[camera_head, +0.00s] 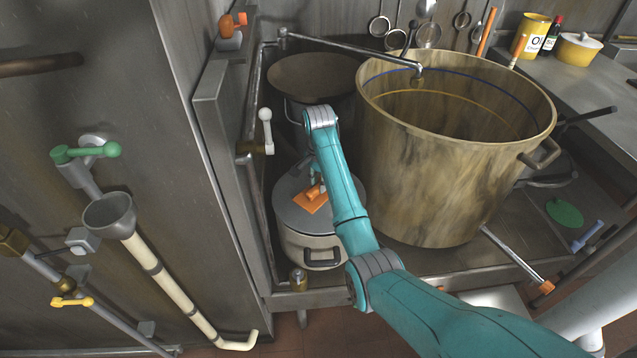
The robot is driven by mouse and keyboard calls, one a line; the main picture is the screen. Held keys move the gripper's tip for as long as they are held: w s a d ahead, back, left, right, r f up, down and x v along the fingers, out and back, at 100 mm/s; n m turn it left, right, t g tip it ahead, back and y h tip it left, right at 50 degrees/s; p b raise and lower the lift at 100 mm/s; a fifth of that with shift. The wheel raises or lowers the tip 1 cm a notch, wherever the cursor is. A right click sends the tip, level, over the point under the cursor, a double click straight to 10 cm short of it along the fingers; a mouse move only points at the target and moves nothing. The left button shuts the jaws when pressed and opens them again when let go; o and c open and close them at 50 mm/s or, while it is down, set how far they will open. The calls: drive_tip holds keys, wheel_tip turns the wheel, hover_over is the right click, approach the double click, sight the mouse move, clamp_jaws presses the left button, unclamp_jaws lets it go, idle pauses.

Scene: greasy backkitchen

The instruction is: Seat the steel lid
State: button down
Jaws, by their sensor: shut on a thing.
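The steel lid (292,216) is a grey disc with an orange square plate and an orange handle at its middle. It lies over the top of a pale pot (300,249) with a dark side handle, left of the large stockpot. The lid looks about level and covers the pot's mouth; I cannot tell whether its edge rests on the rim or hangs just above it. My gripper (315,187) comes down from above and is shut on the lid's orange handle. My own arm hides the right part of the lid and pot.
A huge stained stockpot (430,185) stands close on the right. A steel wall with a white lever (266,128) closes the left side.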

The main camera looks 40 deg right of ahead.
drive_tip(key=shift+f, duration=0.15)
drive_tip(key=shift+f, duration=0.85)
drive_tip(key=c, duration=0.6)
unclamp_jaws()
idle(0.3)
